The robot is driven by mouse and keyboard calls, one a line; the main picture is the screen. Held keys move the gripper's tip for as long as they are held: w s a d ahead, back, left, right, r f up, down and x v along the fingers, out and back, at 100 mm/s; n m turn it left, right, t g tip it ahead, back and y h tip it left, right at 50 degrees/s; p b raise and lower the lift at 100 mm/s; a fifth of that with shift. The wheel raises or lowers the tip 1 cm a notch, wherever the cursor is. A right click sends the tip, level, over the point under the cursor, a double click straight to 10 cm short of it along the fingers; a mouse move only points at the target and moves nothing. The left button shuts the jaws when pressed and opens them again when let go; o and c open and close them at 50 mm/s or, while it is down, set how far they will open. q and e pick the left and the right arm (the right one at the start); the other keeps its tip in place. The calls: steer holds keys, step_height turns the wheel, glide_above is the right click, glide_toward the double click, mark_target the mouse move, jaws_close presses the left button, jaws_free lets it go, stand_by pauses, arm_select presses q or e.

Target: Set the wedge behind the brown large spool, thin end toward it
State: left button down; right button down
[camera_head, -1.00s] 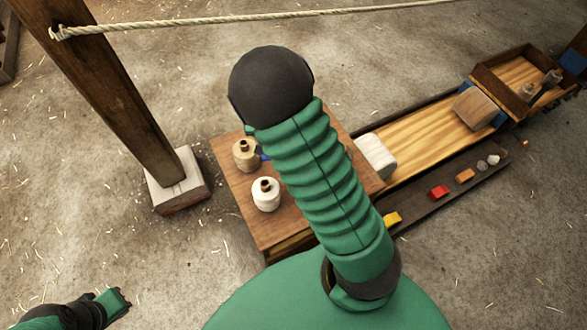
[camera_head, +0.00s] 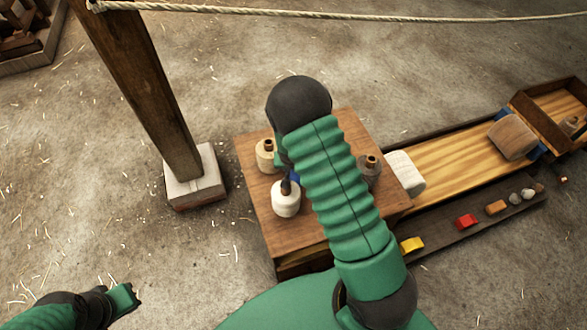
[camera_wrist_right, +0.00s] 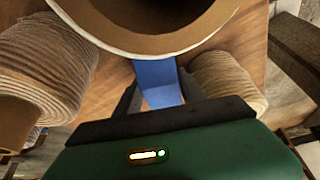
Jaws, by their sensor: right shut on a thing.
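The brown large spool (camera_head: 513,137) lies on the pale wooden runway at the right of the head view. My right forearm reaches over the small table, covering part of it. My right gripper (camera_wrist_right: 155,85) is shut on a blue piece (camera_wrist_right: 157,78), which I take to be the wedge; its thin end cannot be told. A bit of blue also shows beside my arm in the head view (camera_head: 293,177), between the cream spool (camera_head: 265,158) and white spool (camera_head: 286,200). A large rim (camera_wrist_right: 150,40) hides its far end in the wrist view. My left gripper (camera_head: 124,300) is low left, away from everything.
A grey-brown spool (camera_head: 370,170) stands on the table (camera_head: 290,240). A large white spool (camera_head: 405,173) lies at the runway's near end. Yellow (camera_head: 411,244), red (camera_head: 467,221) and orange (camera_head: 497,207) pieces lie on a dark ledge. A post (camera_head: 150,100) stands left; a rope crosses above.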

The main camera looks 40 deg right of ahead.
steer(key=shift+d, duration=0.1)
steer(key=c, duration=1)
jaws_free()
steer(key=shift+o, duration=0.2)
